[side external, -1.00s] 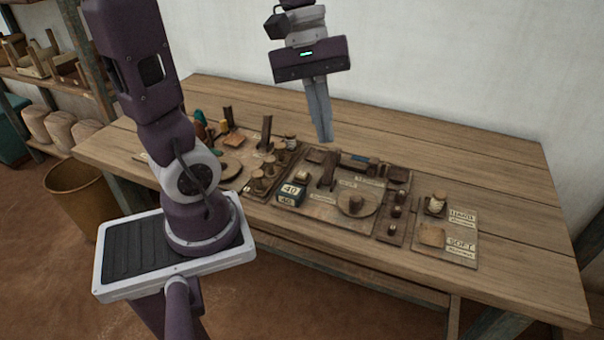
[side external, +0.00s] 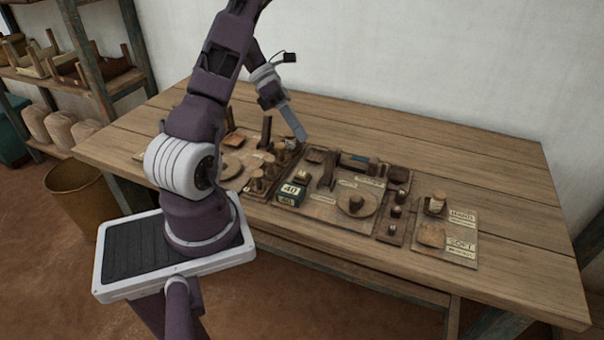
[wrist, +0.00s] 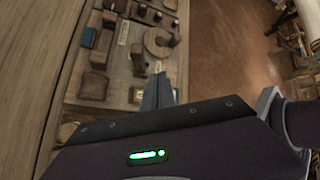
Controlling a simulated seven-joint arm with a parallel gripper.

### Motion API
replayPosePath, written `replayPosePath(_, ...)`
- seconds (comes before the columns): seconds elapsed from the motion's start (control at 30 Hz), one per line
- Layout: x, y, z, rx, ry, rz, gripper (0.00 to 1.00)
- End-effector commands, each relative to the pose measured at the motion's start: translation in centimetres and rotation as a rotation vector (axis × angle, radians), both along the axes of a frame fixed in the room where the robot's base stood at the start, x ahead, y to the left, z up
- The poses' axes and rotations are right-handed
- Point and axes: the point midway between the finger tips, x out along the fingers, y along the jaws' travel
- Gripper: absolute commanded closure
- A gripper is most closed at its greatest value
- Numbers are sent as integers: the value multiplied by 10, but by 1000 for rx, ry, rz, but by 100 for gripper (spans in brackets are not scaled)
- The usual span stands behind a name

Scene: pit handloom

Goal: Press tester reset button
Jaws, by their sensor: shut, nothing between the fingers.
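The tester board (side external: 325,212) lies in the middle of the bench, with an upright post, a round disc (side external: 356,203) and a small numbered block (side external: 291,194). A small pale-topped knob (side external: 303,176) sits beside the block; I cannot tell whether it is the reset button. My gripper (side external: 303,138) is shut and empty, tilted down above the board's back left corner, apart from the knob. In the wrist view my shut fingers (wrist: 160,76) point over the board; the disc (wrist: 158,43) lies beyond them. A pale piece (wrist: 136,95) shows just left of the fingers, partly hidden.
A neighbouring board with several wooden pegs (side external: 262,180) and an upright post stands close on the left. On the right lies a board with HARD and SOFT labels (side external: 462,217). The bench's back right (side external: 470,150) is clear.

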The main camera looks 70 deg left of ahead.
Motion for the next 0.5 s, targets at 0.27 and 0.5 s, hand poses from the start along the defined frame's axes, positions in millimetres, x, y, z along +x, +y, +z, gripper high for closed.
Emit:
replayPosePath(0.27, 0, -1, -17, -2, 0, -2, 100)
replayPosePath(0.5, 0, -1, -54, -1, 0, -2, 100)
